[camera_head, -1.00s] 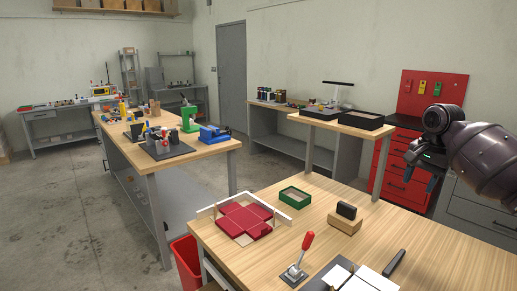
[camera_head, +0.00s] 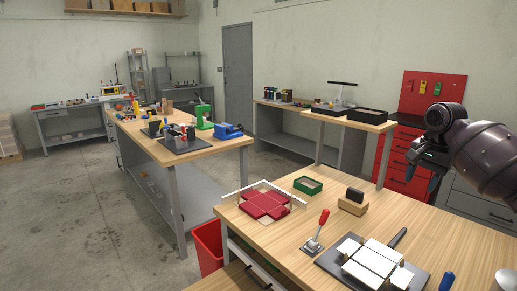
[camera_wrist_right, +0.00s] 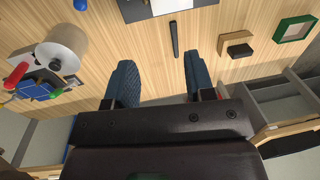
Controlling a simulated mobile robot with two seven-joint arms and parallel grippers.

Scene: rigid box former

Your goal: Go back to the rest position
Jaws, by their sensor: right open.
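My right gripper (camera_head: 425,170) is at the right of the head view, raised above the back right edge of the wooden bench (camera_head: 455,235). In the right wrist view its two blue fingers (camera_wrist_right: 160,85) are apart with nothing between them. My left gripper is not in the head view. On the bench lie the red unfolded box blank (camera_head: 265,204) with a white frame around its back, a green tray (camera_head: 308,185), a wooden block with a black top (camera_head: 354,201), and a red-handled lever (camera_head: 315,236).
White panels (camera_head: 371,262) lie on a dark plate near the bench front, beside a black bar (camera_head: 397,238). A red bin (camera_head: 208,247) stands by the bench. A red cabinet (camera_head: 400,165) stands behind.

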